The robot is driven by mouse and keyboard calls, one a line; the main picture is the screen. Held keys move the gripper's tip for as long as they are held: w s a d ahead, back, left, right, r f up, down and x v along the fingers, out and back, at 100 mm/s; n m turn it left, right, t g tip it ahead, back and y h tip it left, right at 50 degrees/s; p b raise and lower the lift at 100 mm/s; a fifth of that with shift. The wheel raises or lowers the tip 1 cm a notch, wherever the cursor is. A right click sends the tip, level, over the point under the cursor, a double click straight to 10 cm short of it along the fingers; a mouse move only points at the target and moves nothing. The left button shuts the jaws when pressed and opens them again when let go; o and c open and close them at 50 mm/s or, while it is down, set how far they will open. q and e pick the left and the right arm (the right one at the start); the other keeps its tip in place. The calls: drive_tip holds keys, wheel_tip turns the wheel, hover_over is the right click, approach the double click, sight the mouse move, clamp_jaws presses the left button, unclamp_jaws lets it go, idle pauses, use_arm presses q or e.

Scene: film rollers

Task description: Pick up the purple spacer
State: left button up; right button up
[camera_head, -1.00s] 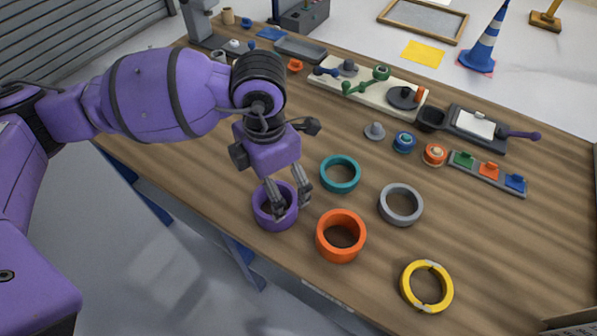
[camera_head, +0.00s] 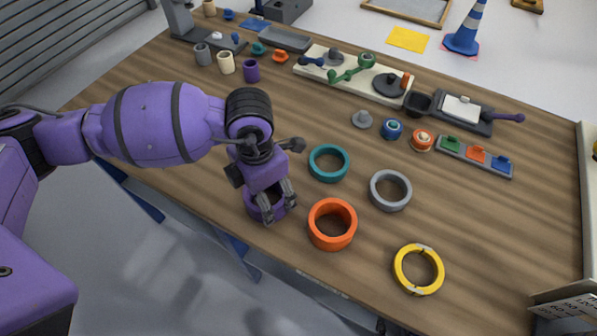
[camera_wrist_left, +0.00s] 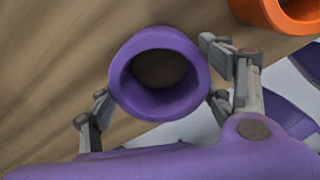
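The purple spacer, a thick ring (camera_head: 252,206), stands on the wooden table near its front edge, partly hidden behind my left gripper (camera_head: 280,208). The left wrist view shows the purple ring (camera_wrist_left: 126,98) between my two spread fingers, with bare table inside its hole. The fingers lie on either side of the ring. The left one looks apart from it; whether the right one touches it I cannot tell. My left gripper is open. A smaller purple cylinder (camera_head: 251,71) stands at the back of the table. My right gripper is not in view.
An orange ring (camera_head: 332,240) stands close to the right of my left gripper. A cream board (camera_head: 312,80) with parts lies at the back. The table's left front is clear.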

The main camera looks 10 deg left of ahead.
use_arm(q)
drive_tip(key=c, duration=0.7)
drive_tip(key=shift+o, duration=0.2)
drive_tip(key=shift+r, duration=0.1)
